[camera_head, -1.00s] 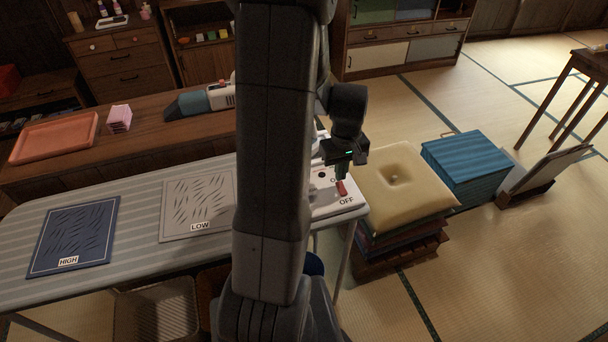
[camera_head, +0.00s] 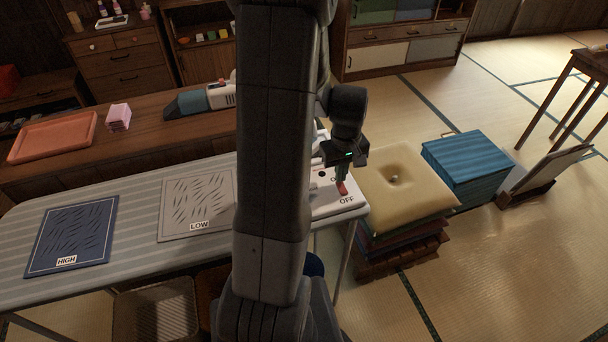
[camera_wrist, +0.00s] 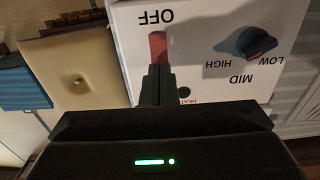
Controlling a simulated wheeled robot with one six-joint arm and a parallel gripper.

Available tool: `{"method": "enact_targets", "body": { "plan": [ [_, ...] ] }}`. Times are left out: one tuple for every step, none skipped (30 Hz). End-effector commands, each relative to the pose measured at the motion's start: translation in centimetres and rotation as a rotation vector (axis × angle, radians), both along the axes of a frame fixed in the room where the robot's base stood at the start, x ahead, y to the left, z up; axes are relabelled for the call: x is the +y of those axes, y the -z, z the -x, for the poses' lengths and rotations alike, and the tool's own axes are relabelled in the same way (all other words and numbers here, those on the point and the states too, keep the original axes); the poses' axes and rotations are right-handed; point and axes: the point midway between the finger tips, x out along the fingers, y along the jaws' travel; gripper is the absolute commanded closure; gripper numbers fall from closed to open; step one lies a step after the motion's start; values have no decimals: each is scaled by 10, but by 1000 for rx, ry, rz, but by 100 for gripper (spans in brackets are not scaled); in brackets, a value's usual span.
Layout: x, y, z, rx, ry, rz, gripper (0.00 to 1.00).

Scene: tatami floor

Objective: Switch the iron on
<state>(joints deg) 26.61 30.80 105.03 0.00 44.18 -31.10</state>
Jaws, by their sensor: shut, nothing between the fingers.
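The white control panel (camera_head: 325,208) is on the right end of the ironing board. Its red switch (camera_wrist: 158,47) lies at the OFF label (camera_wrist: 156,17); it also shows in the head view (camera_head: 343,188). My gripper (camera_wrist: 156,72) is shut and empty, its fingertips at the end of the red switch opposite the OFF label. I cannot tell whether they press on it. The gripper also shows in the head view (camera_head: 341,178). A dark knob (camera_wrist: 256,43) marked LOW, MID and HIGH sits beside the switch. A dark HEAT lamp (camera_wrist: 184,93) is partly hidden. My arm hides much of the iron's area.
The striped ironing board (camera_head: 140,222) carries a blue HIGH cloth (camera_head: 72,235) and a grey LOW cloth (camera_head: 197,207). A low wooden table (camera_head: 150,140) is behind. Open tatami lies at right.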

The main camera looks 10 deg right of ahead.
Motion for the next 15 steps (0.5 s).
{"method": "enact_targets", "body": {
  "plan": [
    [0,1,0,0,0,0,100],
    [0,2,0,0,0,0,100],
    [0,3,0,0,0,0,100],
    [0,3,0,0,0,0,100],
    [0,3,0,0,0,0,100],
    [0,4,0,0,0,0,100],
    [0,4,0,0,0,0,100],
    [0,5,0,0,0,0,100],
    [0,6,0,0,0,0,100],
    [0,6,0,0,0,0,100],
    [0,6,0,0,0,0,100],
    [0,7,0,0,0,0,100],
    [0,7,0,0,0,0,100],
    [0,8,0,0,0,0,100],
    [0,9,0,0,0,0,100]
  ]
}}
